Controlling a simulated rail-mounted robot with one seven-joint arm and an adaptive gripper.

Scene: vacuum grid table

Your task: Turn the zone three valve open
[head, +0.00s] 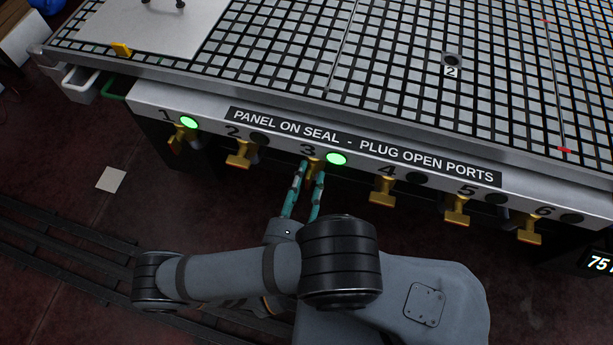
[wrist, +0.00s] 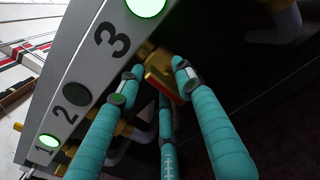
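The zone three valve is a yellow handle (head: 313,168) under the number 3 on the table's front panel. The round lamp beside that number (head: 336,159) is lit green. In the wrist view the handle (wrist: 163,84) shows yellow and red between my teal fingers. My gripper (head: 311,172) reaches up to the valve from below, one finger on each side of the handle. In the wrist view my gripper (wrist: 154,76) shows a small gap between the left fingertip and the handle; the right fingertip is very close to it. Contact there is unclear, and the fingers partly hide the handle.
Valve one (head: 177,137) also has a green lamp. Valves two (head: 240,156), four (head: 383,192), five (head: 457,212) and six (head: 530,231) have dark lamps. A pale panel (head: 150,22) lies on the grid table at left. A port marked 2 (head: 452,61) is uncovered.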

